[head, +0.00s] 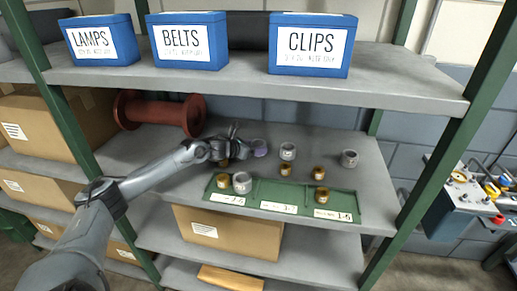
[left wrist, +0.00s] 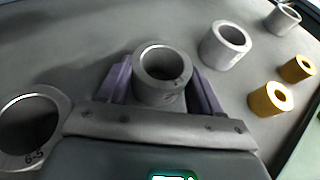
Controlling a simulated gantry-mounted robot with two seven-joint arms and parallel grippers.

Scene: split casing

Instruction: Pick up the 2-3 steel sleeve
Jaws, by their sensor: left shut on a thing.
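My left gripper (head: 256,147) reaches in from the left over the grey middle shelf. In the left wrist view its purple fingers (left wrist: 160,88) are shut on a grey steel sleeve (left wrist: 160,65), one finger on each side. The sleeve stands upright with its open bore facing up; I cannot read its marking. In the head view it shows small at the fingertips, partly hidden by the gripper. I cannot tell whether it touches the shelf. My right gripper is not in view.
Grey sleeves (head: 288,151) (head: 349,158) and brass sleeves (head: 285,169) (head: 319,173) stand to the right. A green tray (head: 262,192) in front holds more sleeves. A grey sleeve marked 6-5 (left wrist: 30,120) is close at left in the wrist view. The upper shelf (head: 250,88) hangs overhead.

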